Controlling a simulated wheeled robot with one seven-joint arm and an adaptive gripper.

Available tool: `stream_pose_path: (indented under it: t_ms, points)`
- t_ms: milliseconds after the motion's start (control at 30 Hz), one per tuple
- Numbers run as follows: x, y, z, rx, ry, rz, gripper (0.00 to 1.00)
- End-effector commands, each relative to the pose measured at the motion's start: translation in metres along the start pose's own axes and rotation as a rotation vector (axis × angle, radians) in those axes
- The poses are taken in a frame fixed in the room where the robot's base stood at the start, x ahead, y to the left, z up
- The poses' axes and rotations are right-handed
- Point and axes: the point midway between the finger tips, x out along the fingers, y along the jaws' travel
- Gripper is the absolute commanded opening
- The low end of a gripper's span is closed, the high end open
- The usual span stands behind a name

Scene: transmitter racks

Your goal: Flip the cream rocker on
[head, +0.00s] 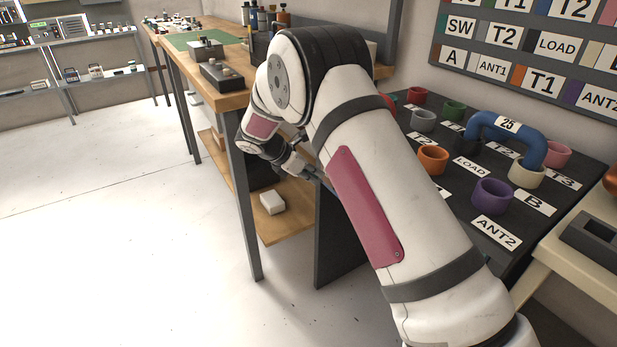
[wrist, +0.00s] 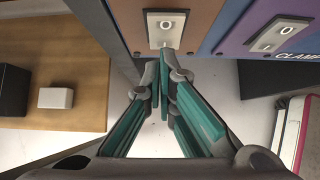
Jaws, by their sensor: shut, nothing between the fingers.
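A cream rocker (wrist: 168,24) marked with an O sits in a pale plate on a brown-orange panel at the top of the wrist view. My gripper (wrist: 170,62) is shut and empty, its teal-padded fingers together just below this rocker. Whether the fingertips touch it I cannot tell. A second similar rocker (wrist: 262,26), also marked O, is on the purple panel to the right. In the head view the panel front is hidden behind my arm, and my wrist reaches down beside the dark console (head: 480,200).
A wooden shelf (wrist: 75,100) with a white block (wrist: 56,98) and a dark box lies left of my gripper. On the console top stand several coloured sockets and a blue U-shaped link (head: 505,130). A workbench (head: 225,100) is at the left; the floor beyond is open.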

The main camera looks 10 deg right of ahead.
Motion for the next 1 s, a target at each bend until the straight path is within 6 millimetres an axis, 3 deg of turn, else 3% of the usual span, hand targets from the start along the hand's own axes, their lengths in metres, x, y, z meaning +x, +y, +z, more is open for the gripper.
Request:
stream_pose_path:
  t_ms: [400,1000]
  points:
    - [0.007,0.0,0.002,-0.002,-0.072,-0.002,0.0]
    - [-0.004,-0.001,0.013,0.001,-0.067,-0.002,0.0]
